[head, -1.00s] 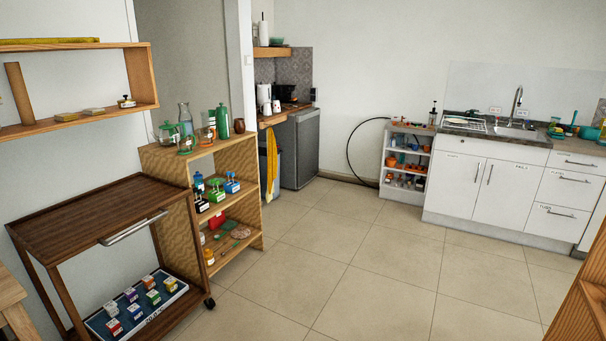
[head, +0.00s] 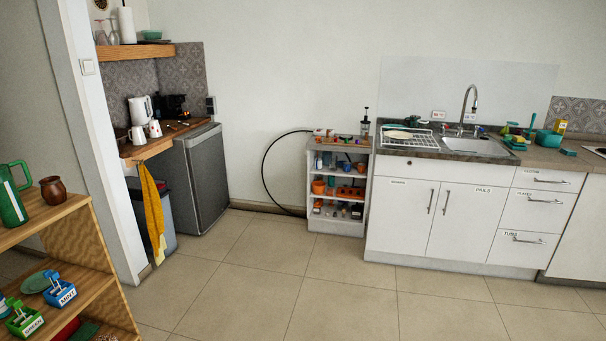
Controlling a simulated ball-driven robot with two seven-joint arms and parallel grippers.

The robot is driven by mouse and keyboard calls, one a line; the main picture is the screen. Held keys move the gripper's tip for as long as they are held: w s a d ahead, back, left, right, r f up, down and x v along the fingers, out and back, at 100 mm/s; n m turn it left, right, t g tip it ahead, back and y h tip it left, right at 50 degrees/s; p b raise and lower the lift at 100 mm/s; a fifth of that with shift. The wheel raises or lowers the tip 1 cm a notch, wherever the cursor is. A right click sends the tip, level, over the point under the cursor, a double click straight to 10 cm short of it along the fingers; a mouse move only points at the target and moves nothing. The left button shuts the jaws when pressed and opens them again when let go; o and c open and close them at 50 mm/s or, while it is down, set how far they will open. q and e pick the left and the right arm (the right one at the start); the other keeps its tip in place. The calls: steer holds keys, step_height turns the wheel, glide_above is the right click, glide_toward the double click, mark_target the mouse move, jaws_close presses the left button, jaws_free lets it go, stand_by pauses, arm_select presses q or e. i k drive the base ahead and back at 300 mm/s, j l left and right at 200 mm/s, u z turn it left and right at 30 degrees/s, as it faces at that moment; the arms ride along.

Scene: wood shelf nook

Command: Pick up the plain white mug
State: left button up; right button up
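Two small white mugs stand side by side on the wooden corner counter (head: 135,151) at the left. The nearer-left mug (head: 137,135) is at the counter's front, and the other mug (head: 155,129) is just right of it. They are too small for me to tell surely which is plain. A white kettle (head: 141,107) stands right behind them. Neither of my grippers shows in the head view.
A grey fridge (head: 201,180) stands right of the counter, and a bin with a yellow towel (head: 152,210) is below it. A wooden shelf (head: 85,225) with a brown pot (head: 54,190) is at the near left. The tiled floor (head: 270,270) ahead is clear.

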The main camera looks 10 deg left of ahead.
mark_target(138, 136)
steer(key=i+u, duration=0.15)
steer(key=i, duration=0.45)
steer(key=i+l+u, duration=0.2)
steer(key=i, duration=0.4)
steer(key=i+l+u, duration=0.15)
steer(key=i, duration=0.45)
steer(key=i+j+u, duration=0.2)
steer(key=i+u, duration=0.2)
steer(key=i, duration=0.8)
steer(key=i+l+u, duration=0.15)
steer(key=i+u, duration=0.2)
steer(key=i, duration=0.9)
